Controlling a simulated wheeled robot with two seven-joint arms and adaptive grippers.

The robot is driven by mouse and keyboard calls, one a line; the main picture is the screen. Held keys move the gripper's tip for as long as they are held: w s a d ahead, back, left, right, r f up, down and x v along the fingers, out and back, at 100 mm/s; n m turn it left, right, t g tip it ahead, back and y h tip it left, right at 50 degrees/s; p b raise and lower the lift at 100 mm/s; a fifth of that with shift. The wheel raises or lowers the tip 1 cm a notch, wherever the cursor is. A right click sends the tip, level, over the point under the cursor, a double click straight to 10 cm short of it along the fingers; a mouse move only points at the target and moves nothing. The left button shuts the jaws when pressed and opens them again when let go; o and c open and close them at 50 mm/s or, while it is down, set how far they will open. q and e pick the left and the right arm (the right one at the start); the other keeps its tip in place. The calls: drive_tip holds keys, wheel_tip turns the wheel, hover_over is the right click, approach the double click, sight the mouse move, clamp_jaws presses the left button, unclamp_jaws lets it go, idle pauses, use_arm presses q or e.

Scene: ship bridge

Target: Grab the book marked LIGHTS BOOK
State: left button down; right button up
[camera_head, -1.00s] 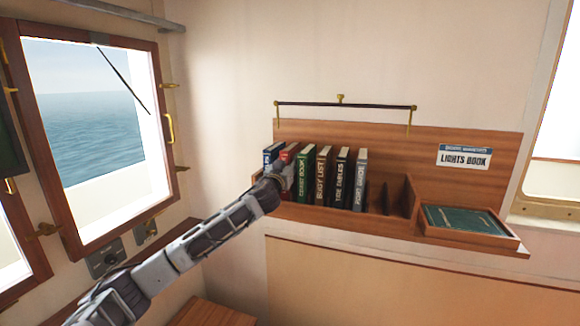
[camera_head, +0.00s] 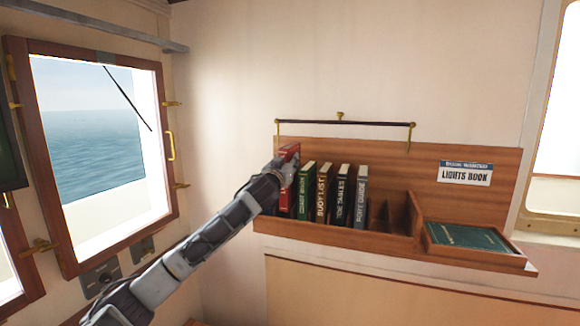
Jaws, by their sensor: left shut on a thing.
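A sign reading LIGHTS BOOK (camera_head: 465,174) is on the wooden backboard at the right. My left gripper (camera_head: 287,172) is at the left end of the book row, shut on a red book (camera_head: 290,152). The red book's top stands higher than the books to its right. Its title is too small and covered to read. My gripper and forearm hide much of its spine and the far left end of the row. My right gripper is not in view.
Beside the red book stand a green book (camera_head: 305,190), the BUOY LIST (camera_head: 323,192), TIDE TABLES (camera_head: 342,194) and PORT GUIDE (camera_head: 361,197). Empty slots follow. A teal book lies in the tray (camera_head: 478,262) at the right. A rail (camera_head: 345,123) runs above.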

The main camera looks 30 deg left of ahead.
use_arm(q)
drive_tip(key=r+b+v, duration=0.2)
drive_tip(key=b+v, duration=0.3)
drive_tip(key=v, duration=1.3)
drive_tip(key=shift+s+r+b, duration=0.3)
drive_tip(key=shift+s+b, duration=0.05)
drive_tip(key=shift+s, duration=0.05)
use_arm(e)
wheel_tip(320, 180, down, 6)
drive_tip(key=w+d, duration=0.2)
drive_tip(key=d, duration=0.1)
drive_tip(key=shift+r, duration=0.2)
use_arm(q)
drive_tip(key=shift+d, duration=0.15)
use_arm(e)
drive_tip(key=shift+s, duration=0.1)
